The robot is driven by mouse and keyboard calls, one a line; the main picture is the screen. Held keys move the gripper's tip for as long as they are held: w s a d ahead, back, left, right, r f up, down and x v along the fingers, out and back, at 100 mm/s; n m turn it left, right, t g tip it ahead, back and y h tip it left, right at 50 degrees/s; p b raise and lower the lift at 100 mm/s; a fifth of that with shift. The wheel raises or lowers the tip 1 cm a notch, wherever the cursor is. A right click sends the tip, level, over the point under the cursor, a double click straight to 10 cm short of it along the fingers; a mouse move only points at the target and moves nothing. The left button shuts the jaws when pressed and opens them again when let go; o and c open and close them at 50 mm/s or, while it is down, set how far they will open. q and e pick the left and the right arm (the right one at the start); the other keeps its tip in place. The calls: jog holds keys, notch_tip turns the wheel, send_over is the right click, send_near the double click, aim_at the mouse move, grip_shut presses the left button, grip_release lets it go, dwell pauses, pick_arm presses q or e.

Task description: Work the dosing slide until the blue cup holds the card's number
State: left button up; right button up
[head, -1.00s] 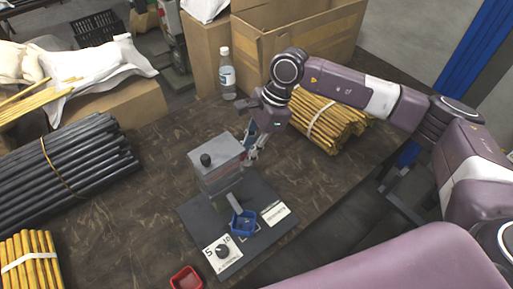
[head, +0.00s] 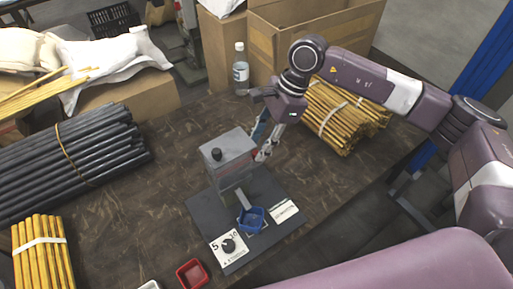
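The dosing device has a grey box-shaped top (head: 236,143) with a black knob (head: 216,154), standing on a dark base plate (head: 203,213). The blue cup (head: 252,221) sits on the plate below the device's spout; its contents are too small to tell. A white card (head: 284,211) lies on the plate to the right of the cup, its print unreadable. A dial panel (head: 228,246) marked 5 and 10 is at the front. My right gripper (head: 263,153) points down close beside the box's right side; contact and finger opening are unclear. My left gripper is out of view.
A red cup (head: 191,274) and a partly cut-off white cup (head: 149,286) stand at the front. Black rods (head: 65,160) and yellow rods (head: 42,255) lie left. A bottle (head: 240,70), a cardboard box (head: 310,40) and a yellow bundle (head: 340,115) are behind.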

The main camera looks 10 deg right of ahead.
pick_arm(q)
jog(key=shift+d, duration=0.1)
pick_arm(e)
jog(key=v, duration=0.9)
jog(key=shift+r, duration=0.3)
